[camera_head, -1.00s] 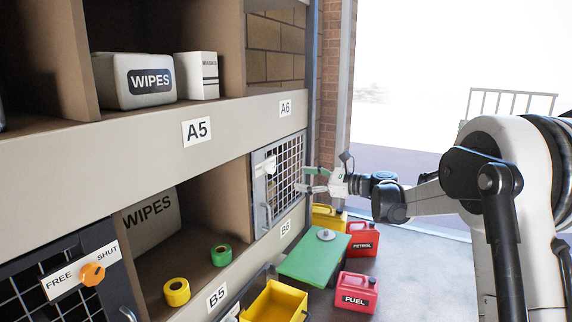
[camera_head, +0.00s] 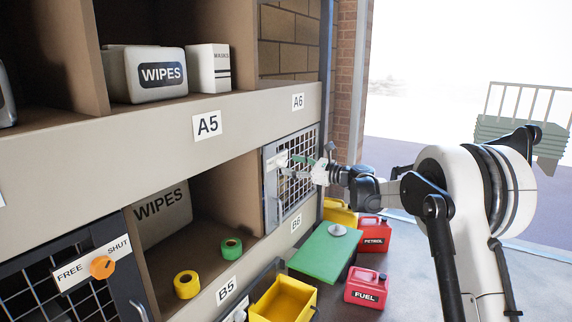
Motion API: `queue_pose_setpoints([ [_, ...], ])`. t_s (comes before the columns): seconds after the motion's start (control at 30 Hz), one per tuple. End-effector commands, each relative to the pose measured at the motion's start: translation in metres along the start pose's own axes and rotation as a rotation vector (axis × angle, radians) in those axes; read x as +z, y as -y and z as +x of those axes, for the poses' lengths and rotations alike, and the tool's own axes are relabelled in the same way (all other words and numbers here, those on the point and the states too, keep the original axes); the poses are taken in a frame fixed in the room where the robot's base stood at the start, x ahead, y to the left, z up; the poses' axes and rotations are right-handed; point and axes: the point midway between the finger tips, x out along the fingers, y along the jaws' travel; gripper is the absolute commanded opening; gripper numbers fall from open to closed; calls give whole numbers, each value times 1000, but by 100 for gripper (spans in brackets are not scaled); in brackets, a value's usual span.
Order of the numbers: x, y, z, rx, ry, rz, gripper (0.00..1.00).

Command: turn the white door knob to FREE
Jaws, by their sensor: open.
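The white door knob (camera_head: 283,160) is on the upper part of the grey mesh door (camera_head: 272,205) of compartment B6. It is small and partly covered, and I cannot read its labels or tell which way it points. My gripper (camera_head: 290,167) is open at the knob, with one green-tipped finger above and a pale finger below. I cannot tell whether the fingers touch the knob or stand just short of it.
An orange knob (camera_head: 102,267) marked FREE and SHUT is on the dark mesh door at lower left. Below B6 stand a green-lidded box (camera_head: 322,255), a yellow bin (camera_head: 283,303), a red PETROL can (camera_head: 373,236) and a red FUEL can (camera_head: 366,288). Open floor lies to the right.

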Motion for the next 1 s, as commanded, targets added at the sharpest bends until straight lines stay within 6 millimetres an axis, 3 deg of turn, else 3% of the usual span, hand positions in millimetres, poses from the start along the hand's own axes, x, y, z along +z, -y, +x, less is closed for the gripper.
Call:
queue_pose_setpoints([
  [0.23, 0, 0, 25, 0, 0, 0, 50],
  [0.6, 0, 0, 28, 0, 0, 0, 49],
  [0.93, 0, 0, 28, 0, 0, 0, 5],
  [1.0, 0, 0, 28, 0, 0, -1, 5],
])
